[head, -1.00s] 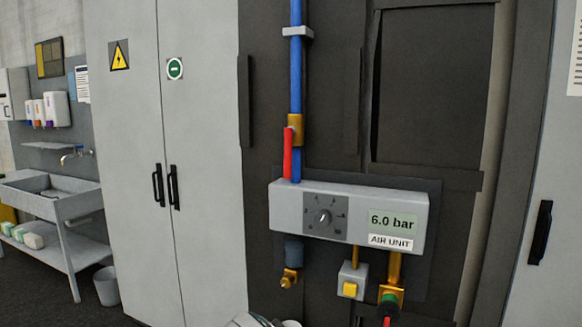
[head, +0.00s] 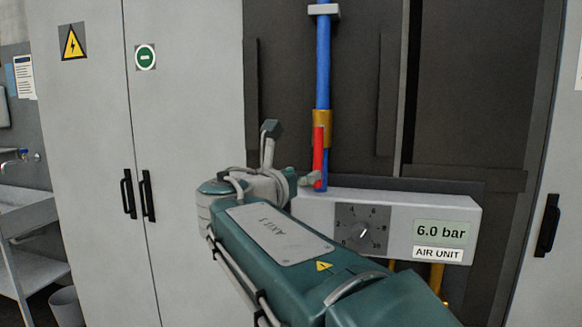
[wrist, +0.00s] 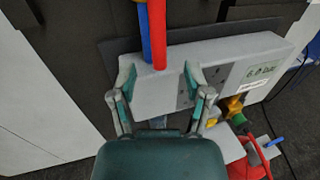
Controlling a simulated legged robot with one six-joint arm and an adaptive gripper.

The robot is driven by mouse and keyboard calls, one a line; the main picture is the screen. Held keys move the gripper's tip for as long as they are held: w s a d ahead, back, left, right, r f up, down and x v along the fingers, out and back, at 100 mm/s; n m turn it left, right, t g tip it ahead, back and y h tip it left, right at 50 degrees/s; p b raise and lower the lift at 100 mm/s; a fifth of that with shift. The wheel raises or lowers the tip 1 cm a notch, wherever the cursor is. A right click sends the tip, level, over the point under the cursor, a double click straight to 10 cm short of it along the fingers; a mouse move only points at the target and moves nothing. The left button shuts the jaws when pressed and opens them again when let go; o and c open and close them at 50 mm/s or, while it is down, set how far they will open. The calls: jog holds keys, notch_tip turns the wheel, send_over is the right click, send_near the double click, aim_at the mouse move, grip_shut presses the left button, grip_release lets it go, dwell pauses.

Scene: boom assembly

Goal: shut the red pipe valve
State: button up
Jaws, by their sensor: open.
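The red valve handle (head: 318,157) hangs straight down along the blue pipe (head: 323,65), below a brass valve body (head: 325,117). My gripper (head: 310,180) is at the handle's lower end in the head view, mostly hidden behind my own wrist. In the wrist view my gripper (wrist: 160,74) is open, with one finger on each side. The red handle (wrist: 157,35) comes down from the top, its lower end showing between the fingertips. I see no finger touching it. The blue pipe (wrist: 145,30) runs just left of it.
The grey air unit (head: 400,205), with a dial (head: 362,228) and a 6.0 bar display (head: 440,232), sits just below the handle. A grey cabinet (head: 185,100) stands left. Yellow fittings (wrist: 236,104) and a red object (wrist: 250,165) lie lower right in the wrist view.

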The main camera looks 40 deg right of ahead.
aim_at(315, 167)
jog(key=x, duration=0.7)
jog(key=shift+w+d, duration=0.3)
jog(key=shift+a, duration=0.1)
grip_shut()
